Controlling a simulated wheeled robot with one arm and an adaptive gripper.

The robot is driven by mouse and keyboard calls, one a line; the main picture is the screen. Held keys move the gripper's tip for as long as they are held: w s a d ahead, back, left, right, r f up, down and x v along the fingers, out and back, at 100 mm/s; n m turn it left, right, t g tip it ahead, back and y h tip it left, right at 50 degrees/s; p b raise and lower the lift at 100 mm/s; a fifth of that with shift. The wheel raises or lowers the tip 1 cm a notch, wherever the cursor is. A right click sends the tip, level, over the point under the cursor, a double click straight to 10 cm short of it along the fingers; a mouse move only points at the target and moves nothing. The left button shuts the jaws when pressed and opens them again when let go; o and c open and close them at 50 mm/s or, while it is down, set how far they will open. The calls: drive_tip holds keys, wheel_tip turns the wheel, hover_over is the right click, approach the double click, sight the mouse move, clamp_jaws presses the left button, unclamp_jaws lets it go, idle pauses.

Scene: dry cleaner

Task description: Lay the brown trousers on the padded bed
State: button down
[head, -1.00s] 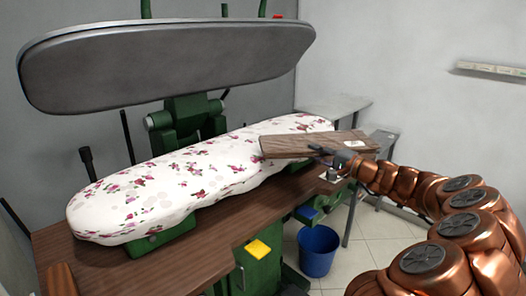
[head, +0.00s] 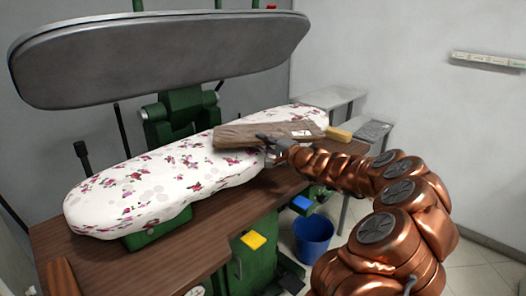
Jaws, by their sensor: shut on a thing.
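The brown trousers (head: 245,134) are a flat folded bundle with a small white tag on top. My gripper (head: 272,148) is shut on their near edge and holds them over the right half of the padded bed (head: 130,194). The bed has a white cover with pink flowers. The trousers hide part of the bed; I cannot tell whether they touch it. The grey upper press plate (head: 165,60) is raised above the bed.
A wooden table (head: 150,255) runs under the bed. A yellow block (head: 339,134) and a grey side table (head: 335,97) are at the right. A blue bucket (head: 313,236) stands on the floor. The bed's left half is clear.

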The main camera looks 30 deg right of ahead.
drive_tip(key=shift+f+p, duration=0.3)
drive_tip(key=shift+f, duration=1.4)
drive_tip(key=shift+f, duration=0.1)
drive_tip(key=c, duration=1)
unclamp_jaws()
drive_tip(key=shift+c, duration=0.2)
drive_tip(key=b+v, duration=0.2)
drive_tip(key=v, duration=1)
